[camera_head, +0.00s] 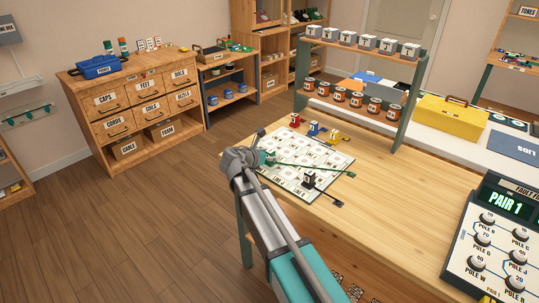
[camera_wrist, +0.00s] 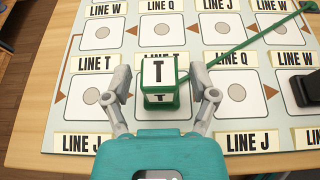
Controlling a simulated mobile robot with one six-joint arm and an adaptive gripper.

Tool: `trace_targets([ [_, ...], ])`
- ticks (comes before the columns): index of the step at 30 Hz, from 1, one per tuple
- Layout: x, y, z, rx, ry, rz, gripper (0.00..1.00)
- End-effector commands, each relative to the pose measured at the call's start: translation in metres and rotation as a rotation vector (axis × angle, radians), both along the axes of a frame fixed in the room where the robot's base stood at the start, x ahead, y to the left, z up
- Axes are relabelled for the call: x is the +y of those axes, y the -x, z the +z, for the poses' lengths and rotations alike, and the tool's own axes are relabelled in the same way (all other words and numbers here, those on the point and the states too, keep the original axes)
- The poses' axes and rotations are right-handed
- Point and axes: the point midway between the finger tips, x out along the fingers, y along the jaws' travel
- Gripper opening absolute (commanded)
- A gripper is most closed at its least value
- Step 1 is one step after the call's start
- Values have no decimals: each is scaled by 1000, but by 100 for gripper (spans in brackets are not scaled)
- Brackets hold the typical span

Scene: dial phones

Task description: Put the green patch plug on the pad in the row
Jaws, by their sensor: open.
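The green patch plug (camera_wrist: 160,88) is a small block marked T on its top and side. In the wrist view it is between the two fingers of my gripper (camera_wrist: 167,92), which are open with one finger on each side. A green cord runs from the plug to the upper right. The plug is over a pad in the lower visible row of the white board (camera_wrist: 72,125); I cannot tell if it touches the pad. In the head view my gripper (camera_head: 259,160) is over the left part of the board, and the plug is mostly hidden behind it.
Red (camera_head: 295,119), blue (camera_head: 314,128) and yellow (camera_head: 333,134) plugs stand at the board's far edge. A black plug (camera_head: 309,178) stands on its right part. A shelf rack (camera_head: 400,98) with tins is behind. A console (camera_head: 492,245) is at right. Bare table (camera_head: 400,200) lies between.

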Motion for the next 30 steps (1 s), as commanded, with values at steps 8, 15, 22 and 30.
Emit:
trace_targets([
  [8,3,4,6,0,0,1,75],
  [15,20,27,19,0,-1,2,75],
  [22,41,56,35,0,1,1,75],
  [30,61,81,46,0,0,2,75],
])
